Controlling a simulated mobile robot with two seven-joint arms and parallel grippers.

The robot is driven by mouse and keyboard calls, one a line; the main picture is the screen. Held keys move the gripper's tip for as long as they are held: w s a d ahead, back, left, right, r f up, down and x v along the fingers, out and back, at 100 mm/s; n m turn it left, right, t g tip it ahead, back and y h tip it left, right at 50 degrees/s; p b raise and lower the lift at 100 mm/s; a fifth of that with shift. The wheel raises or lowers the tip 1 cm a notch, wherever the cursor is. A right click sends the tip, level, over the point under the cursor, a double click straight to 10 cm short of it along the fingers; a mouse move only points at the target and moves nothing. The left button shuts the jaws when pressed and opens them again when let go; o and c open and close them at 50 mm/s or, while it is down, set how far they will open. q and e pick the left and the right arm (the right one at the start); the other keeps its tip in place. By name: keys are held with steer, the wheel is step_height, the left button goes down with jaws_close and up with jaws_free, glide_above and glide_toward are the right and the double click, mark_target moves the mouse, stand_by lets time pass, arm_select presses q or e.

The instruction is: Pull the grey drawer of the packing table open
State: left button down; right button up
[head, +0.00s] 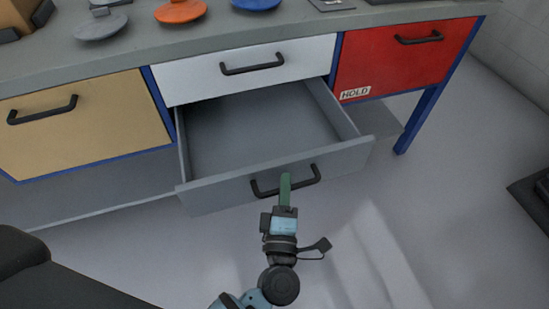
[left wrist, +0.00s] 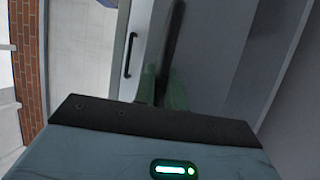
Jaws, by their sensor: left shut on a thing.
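The grey drawer (head: 265,192) of the packing table (head: 290,35) is pulled out toward me under the white drawer, and its inside looks empty. Its black bar handle (head: 308,179) is on the front panel. My left gripper (head: 285,183) is shut on that handle near its middle, with the green fingers over the bar. In the left wrist view the green fingers (left wrist: 162,88) close around the dark handle (left wrist: 173,45), and part of the bar is hidden. My right gripper is not in either view.
A white drawer (head: 240,70), a tan drawer (head: 80,125) and a red drawer (head: 405,60) marked HOLD are shut. Grey, orange (head: 180,11) and blue discs lie on the table top. A dark object (head: 535,200) stands at the right edge. The floor before the drawer looks clear.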

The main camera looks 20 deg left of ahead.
arm_select(q)
steer(key=shift+s+d, duration=0.4)
steer(key=shift+s, duration=0.2)
steer(key=shift+s+d, duration=0.4)
steer(key=shift+s, duration=0.2)
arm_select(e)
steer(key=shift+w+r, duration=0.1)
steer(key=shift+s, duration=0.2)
arm_select(q)
steer(key=c, duration=1.5)
jaws_free()
steer(key=shift+o, duration=0.2)
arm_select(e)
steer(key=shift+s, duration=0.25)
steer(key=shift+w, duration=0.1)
